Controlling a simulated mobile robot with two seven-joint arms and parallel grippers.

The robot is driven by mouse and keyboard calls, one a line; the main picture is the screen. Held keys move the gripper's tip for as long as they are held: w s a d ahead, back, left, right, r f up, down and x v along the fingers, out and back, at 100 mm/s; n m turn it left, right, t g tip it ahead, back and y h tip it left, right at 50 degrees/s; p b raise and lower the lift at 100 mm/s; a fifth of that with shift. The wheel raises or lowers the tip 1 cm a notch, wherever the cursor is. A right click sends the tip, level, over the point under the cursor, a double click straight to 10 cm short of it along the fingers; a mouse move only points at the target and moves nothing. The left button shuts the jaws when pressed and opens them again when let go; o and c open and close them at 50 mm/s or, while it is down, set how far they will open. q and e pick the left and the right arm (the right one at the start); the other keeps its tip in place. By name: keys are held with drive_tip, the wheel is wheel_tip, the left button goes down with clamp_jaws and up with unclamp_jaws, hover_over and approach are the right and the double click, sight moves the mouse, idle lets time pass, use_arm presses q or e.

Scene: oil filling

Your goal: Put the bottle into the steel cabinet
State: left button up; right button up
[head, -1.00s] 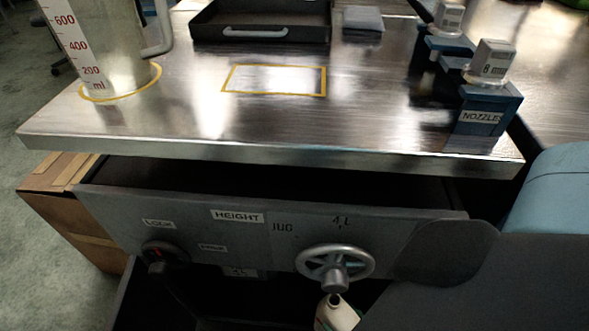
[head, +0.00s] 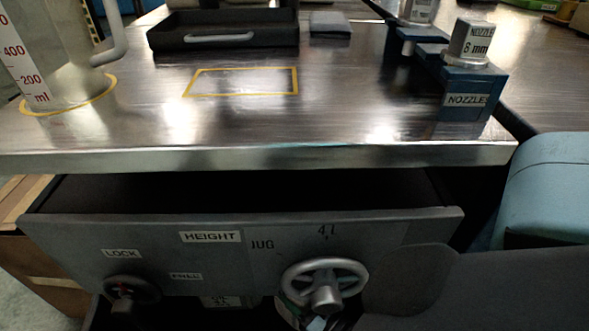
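A steel-topped unit (head: 300,155) fills the middle of the head view. Its grey front panel (head: 200,255) carries labels, a lock knob (head: 131,292) and a handwheel (head: 325,283). The dark space below the panel is mostly cut off by the lower edge. A small pale patch (head: 317,323) shows just under the handwheel. It may be part of the bottle, but too little shows to tell. No steel cabinet can be made out for certain. Neither of my grippers can be made out.
On the steel top stand a clear measuring jug (head: 70,75), a black tray (head: 220,28), a grey pad (head: 331,22) and a blue nozzle rack (head: 466,90). A yellow-outlined rectangle (head: 240,96) is bare. A cardboard box (head: 28,262) sits at lower left.

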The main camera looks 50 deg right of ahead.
drive_tip(key=shift+w+d+f+b, duration=0.1)
drive_tip(key=shift+w+f+b, duration=0.1)
drive_tip(key=shift+f+b, duration=0.6)
drive_tip(key=shift+w+f+b, duration=0.2)
drive_tip(key=shift+f+b, duration=0.3)
drive_tip(key=shift+f, duration=0.45)
drive_tip(key=shift+f, duration=0.15)
drive_tip(key=o, duration=1.2)
drive_tip(key=shift+o, duration=0.2)
drive_tip(key=s+a+p, duration=0.1)
drive_tip(key=s+p, duration=0.2)
drive_tip(key=s, duration=0.9)
